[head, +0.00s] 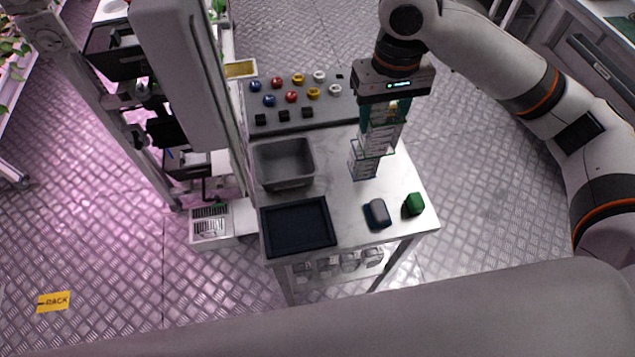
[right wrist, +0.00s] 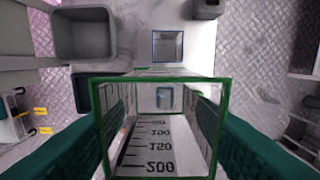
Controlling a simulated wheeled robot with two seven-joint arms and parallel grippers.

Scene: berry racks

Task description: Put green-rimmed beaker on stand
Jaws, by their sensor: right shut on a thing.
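The green-rimmed beaker (head: 381,138) is clear and square, and it hangs upright over the right part of the white table. My right gripper (head: 387,110) is shut on it, one teal finger on each side. In the right wrist view the beaker (right wrist: 158,150) fills the middle, with its open green rim and scale marks facing the camera. A blue-rimmed clear beaker (head: 363,166) stands on the table just below it in the head view; in the wrist view it (right wrist: 168,46) lies apart, beyond it. I cannot tell which item is the stand. My left gripper is not in view.
A grey bin (head: 284,164) and a dark tray (head: 298,227) occupy the table's left side. A grey block on a dark blue base (head: 377,213) and a green object (head: 413,204) lie near the front right. A panel with several coloured knobs (head: 300,103) is at the back.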

